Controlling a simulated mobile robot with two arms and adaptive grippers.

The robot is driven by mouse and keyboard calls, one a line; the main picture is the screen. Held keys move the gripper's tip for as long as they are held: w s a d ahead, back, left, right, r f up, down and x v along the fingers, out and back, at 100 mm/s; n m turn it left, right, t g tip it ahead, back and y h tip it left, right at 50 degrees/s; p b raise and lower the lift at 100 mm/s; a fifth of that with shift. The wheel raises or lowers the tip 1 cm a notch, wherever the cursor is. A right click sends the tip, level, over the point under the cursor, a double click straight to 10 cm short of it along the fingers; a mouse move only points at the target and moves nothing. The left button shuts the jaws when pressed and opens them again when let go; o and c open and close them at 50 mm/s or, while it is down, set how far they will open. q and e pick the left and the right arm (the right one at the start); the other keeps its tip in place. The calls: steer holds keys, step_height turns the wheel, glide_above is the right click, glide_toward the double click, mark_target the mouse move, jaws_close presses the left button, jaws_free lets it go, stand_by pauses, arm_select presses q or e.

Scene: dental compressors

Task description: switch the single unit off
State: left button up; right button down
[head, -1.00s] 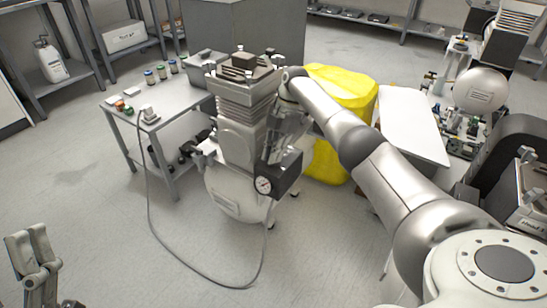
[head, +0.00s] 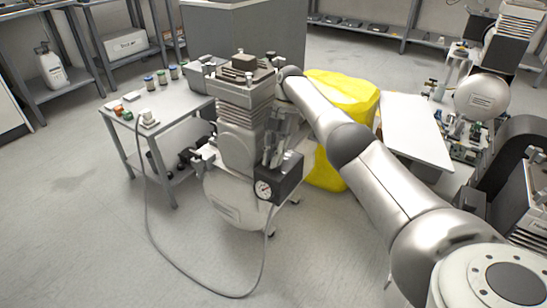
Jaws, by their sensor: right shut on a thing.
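The single unit (head: 240,140) is a compressor with a finned grey pump head above a pale rounded tank, standing on the floor in the middle of the head view. On its front right is a black switch box (head: 284,180) with a round pressure gauge (head: 263,190). My right gripper (head: 271,161) points down at the top of this box. Its fingers are shut on a small part there, apparently the switch knob, which the fingers mostly hide. I cannot tell the switch position. My left gripper is out of view.
A grey cable (head: 150,225) loops over the floor from the unit to an outlet box (head: 148,119) on the small metal table (head: 178,106). A yellow draped object (head: 350,92) and a white panel (head: 415,130) stand behind my right arm.

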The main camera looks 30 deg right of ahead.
steer(key=c, duration=1.5)
jaws_free()
steer(key=shift+r, duration=0.1)
step_height(320, 180, up, 10)
steer(key=shift+s+f, duration=0.15)
steer(key=shift+f, duration=0.05)
